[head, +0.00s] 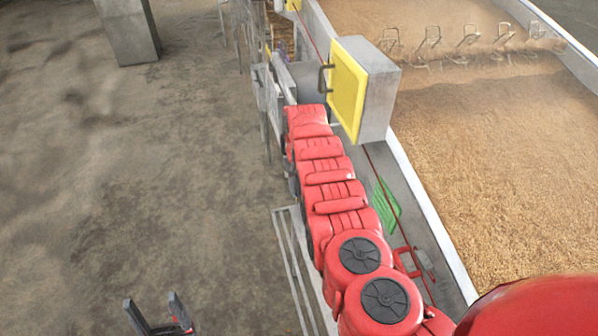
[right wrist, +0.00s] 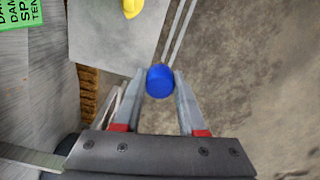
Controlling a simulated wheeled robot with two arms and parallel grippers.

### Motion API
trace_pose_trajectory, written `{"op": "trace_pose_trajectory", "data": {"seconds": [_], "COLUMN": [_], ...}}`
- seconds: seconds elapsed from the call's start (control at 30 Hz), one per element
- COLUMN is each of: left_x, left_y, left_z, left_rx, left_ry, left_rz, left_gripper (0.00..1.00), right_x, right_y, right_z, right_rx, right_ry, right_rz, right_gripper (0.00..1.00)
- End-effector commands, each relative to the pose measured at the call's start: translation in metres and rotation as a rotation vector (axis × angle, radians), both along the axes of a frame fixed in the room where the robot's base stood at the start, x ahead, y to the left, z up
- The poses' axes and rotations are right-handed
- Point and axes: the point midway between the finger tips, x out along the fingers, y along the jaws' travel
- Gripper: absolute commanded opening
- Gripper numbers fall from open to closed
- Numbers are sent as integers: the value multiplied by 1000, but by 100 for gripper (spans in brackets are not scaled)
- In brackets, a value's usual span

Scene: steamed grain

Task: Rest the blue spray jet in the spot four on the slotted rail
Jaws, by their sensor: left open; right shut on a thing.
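The blue spray jet (right wrist: 160,82) shows end-on as a round blue piece in the right wrist view. My right gripper (right wrist: 159,76) is shut on it, one finger on each side. In the head view I cannot make out the blue jet or the right gripper's fingers. My left gripper (head: 151,300) is open and empty at the bottom of the head view, above the bare floor. I cannot make out the slotted rail or its numbered spots for certain in either view.
A grey box with a yellow face (head: 348,88) stands near the far end of my red arm. A long trough of grain (head: 490,150) lies to the right. A green sign (right wrist: 20,12) and a yellow piece (right wrist: 132,8) show in the wrist view. The floor (head: 120,180) at left is mostly clear.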

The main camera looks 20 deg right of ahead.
Motion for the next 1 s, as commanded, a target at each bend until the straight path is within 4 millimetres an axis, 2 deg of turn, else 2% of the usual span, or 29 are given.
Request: {"op": "trace_pose_trajectory", "data": {"seconds": [0.03, 0.2, 0.37, 0.5, 0.6, 0.7, 1.0], "left_x": [0, 0, 0, 0, 0, 0, 0], "left_y": [0, 0, 0, 0, 0, 0, 0], "left_z": [0, -1, -1, -1, -1, -1, -8], "left_rx": [0, 0, 0, 0, 0, 0, 0], "left_ry": [0, 0, 0, 0, 0, 0, 0], "left_rz": [0, 0, 0, 0, 0, 0, 0], "left_gripper": [70, 70, 70, 70, 70, 70, 70], "right_x": [-5, -22, -44, -69, -83, -91, -92], "right_y": [0, 10, 23, 37, 45, 49, 50], "right_z": [-21, -96, -153, -198, -220, -231, -241], "right_rx": [1, -1, 1, 2, 2, 1, 0], "right_ry": [7, 9, 3, 5, 3, 2, -1], "right_rz": [17, 86, 135, 170, 185, 192, 194], "right_gripper": [0, 0, 0, 0, 0, 0, 0]}}
